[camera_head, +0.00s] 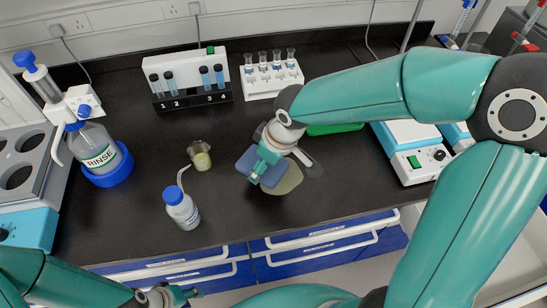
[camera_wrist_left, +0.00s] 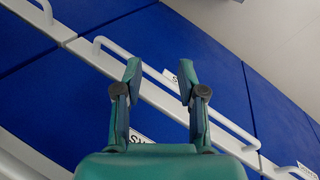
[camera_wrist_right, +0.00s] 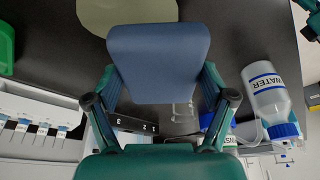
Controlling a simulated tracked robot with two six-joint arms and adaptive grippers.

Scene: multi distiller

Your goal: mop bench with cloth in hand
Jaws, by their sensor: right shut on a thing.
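A blue-grey cloth (camera_head: 262,168) is held in my right gripper (camera_head: 266,160) over the black bench (camera_head: 235,222). The cloth overlaps a beige spill (camera_head: 288,180) on the bench; whether it touches the surface is hard to tell. In the right wrist view the cloth (camera_wrist_right: 158,62) is pinched between the fingers and hides part of the spill (camera_wrist_right: 125,14). My left gripper (camera_head: 168,296) is low at the front of the bench, over the blue drawers. In the left wrist view its fingers (camera_wrist_left: 158,80) are apart with nothing between them.
Left of the cloth stand a small beaker (camera_head: 200,158) with yellowish liquid and a water wash bottle (camera_head: 182,210). A rinse bottle (camera_head: 95,150) stands farther left. Vial racks (camera_head: 190,62) line the back; a hotplate (camera_head: 412,150) is to the right.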

